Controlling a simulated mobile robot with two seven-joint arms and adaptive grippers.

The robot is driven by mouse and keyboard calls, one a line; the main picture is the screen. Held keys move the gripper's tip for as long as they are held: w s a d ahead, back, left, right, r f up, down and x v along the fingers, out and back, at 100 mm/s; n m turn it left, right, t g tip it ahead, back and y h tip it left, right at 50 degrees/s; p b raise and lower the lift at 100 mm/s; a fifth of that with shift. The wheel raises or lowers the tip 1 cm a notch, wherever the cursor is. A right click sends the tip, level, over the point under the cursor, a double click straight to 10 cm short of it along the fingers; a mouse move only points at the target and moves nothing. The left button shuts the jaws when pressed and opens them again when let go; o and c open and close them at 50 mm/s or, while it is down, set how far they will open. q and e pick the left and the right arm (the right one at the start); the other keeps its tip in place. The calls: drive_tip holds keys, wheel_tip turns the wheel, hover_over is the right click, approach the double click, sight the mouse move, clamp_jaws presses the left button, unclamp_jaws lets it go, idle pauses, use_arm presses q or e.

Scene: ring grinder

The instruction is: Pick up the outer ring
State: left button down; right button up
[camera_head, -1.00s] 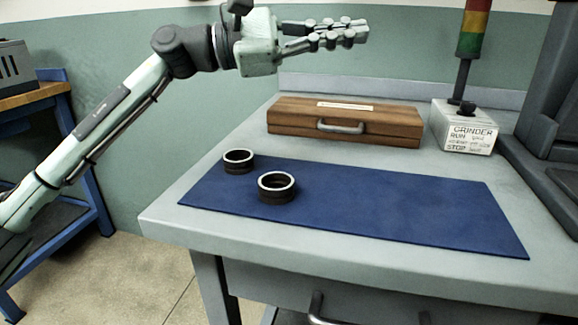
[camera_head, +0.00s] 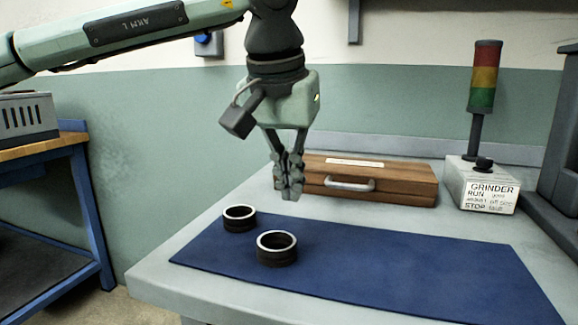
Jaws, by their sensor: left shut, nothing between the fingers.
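Two dark rings with bright top rims stand on the blue mat (camera_head: 400,266). The larger ring (camera_head: 277,249) is nearer the front, and the smaller ring (camera_head: 239,219) is behind it to the left. No label tells which is the outer ring. My left gripper (camera_head: 290,195) points down, shut and empty, above the back edge of the mat. It is higher than both rings and apart from them, and it hides the left end of the wooden case. My right gripper is not in view.
A wooden case (camera_head: 400,187) with a metal handle lies at the back of the grey workbench (camera_head: 160,277). A grinder control box (camera_head: 480,190) with a signal light (camera_head: 485,78) stands right, beside a dark machine. The mat's right part is clear.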

sight(285, 243)
use_arm(q)
drive_tip(key=x, duration=0.4)
drive_tip(key=s, duration=0.1)
drive_tip(key=s+a, duration=0.1)
drive_tip(key=shift+s, duration=0.4)
drive_tip(key=shift+s+f, duration=0.1)
drive_tip(key=shift+s, duration=0.3)
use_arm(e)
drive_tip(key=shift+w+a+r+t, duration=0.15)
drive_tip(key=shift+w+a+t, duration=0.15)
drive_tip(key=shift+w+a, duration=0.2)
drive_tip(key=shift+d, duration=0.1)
